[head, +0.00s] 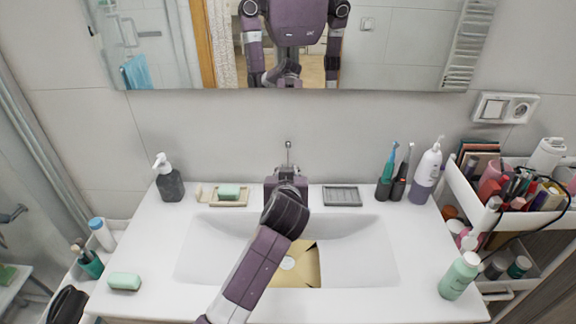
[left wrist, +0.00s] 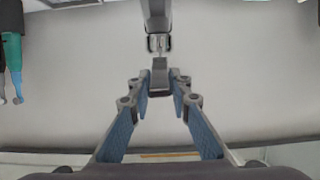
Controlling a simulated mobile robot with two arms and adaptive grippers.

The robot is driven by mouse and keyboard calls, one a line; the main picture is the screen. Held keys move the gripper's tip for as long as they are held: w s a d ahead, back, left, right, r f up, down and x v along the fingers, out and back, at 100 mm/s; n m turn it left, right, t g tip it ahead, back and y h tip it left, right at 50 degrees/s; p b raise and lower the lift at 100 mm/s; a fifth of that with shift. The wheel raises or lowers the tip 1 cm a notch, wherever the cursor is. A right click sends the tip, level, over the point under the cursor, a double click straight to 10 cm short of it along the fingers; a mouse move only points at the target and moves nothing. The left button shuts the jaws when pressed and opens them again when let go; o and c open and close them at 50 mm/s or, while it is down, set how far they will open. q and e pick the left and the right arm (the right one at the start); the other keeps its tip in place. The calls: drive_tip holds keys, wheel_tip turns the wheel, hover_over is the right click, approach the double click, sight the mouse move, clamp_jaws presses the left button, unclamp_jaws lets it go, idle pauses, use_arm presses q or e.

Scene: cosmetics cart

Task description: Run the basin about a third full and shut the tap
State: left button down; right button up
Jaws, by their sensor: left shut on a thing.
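The white basin (head: 350,255) is set in the counter, its middle partly hidden by my left arm. A gold-coloured patch (head: 308,270) with a pale disc lies in its floor; I cannot make out any water level or stream. The tap stands at the basin's back edge, mostly hidden behind my left gripper (head: 286,180), with a thin upright rod (head: 289,155) showing above it. In the left wrist view, my left gripper (left wrist: 160,88) has its blue-padded fingers shut on the dark end of the tap lever (left wrist: 159,76). My right gripper is not in view.
Behind the basin are a soap dispenser (head: 169,180), a soap dish (head: 226,197), a grey tray (head: 342,196) and toothbrushes (head: 388,172). A crowded cart (head: 520,216) is at right.

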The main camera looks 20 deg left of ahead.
use_arm(q)
drive_tip(key=c, duration=1.8)
unclamp_jaws()
drive_tip(key=shift+o, duration=0.2)
drive_tip(key=v, duration=1.2)
